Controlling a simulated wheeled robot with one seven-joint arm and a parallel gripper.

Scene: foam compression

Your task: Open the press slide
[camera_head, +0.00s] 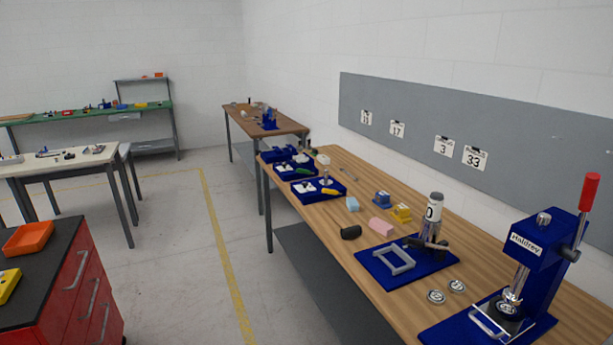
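A blue press (537,262) labelled "Haldrey" stands at the right end of the wooden bench, with a red-tipped lever (589,192) raised on its right side. A metal ram sits above a dark round piece (507,309) at the press's foot. A pale metal loop handle (485,325) lies in front of that round piece, on the blue base plate (445,335). I cannot tell how far any slide there is pulled out. My gripper is not in view.
On the wooden bench (338,224), left of the press, a blue plate (381,273) bears a metal frame and an upright cylinder marked "0". Two metal discs (436,297) lie between. Foam blocks and blue trays stand farther back. A red cabinet (68,290) stands at left; the floor between is clear.

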